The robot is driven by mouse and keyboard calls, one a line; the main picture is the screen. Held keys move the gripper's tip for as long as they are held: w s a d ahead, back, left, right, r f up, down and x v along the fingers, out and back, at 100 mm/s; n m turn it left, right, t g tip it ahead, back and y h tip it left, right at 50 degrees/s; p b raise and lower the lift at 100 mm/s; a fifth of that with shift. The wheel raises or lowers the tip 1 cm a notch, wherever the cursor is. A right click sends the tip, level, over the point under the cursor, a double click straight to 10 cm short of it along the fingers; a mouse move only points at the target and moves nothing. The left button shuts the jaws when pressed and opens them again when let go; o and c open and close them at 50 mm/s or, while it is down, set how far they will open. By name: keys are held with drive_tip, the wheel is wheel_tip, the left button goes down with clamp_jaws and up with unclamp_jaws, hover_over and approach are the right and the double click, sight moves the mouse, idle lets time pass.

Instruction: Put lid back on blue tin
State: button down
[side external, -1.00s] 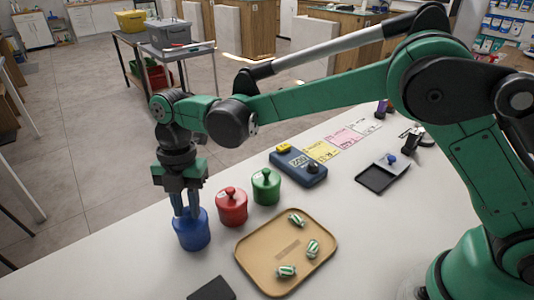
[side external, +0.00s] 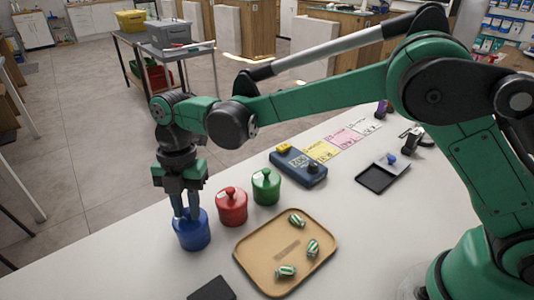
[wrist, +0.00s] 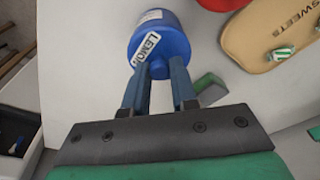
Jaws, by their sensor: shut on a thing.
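The blue tin (side external: 192,237) stands upright on the counter at its left edge, left of the red tin. My gripper (side external: 187,215) points down from above and is shut on the knob of the blue lid. In the wrist view my fingers (wrist: 158,72) close around the knob, and the blue lid (wrist: 165,30) carries a white label with lemon lettering. The lid appears to sit on the tin's top, level with it. I cannot see a gap between them; the fingers partly cover the lid.
Closed red (side external: 232,209) and green (side external: 266,190) tins stand to the right. A tan tray (side external: 262,240) holding several striped sweets is in front of them. A dark block (side external: 212,289) lies near the front edge. A blue scale (side external: 298,168) is farther back.

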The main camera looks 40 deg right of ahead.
drive_tip(key=shift+f, duration=0.1)
idle(0.7)
drive_tip(key=shift+c, duration=0.7)
unclamp_jaws()
drive_tip(key=shift+r, duration=3.5)
clamp_jaws()
drive_tip(key=shift+f, duration=0.3)
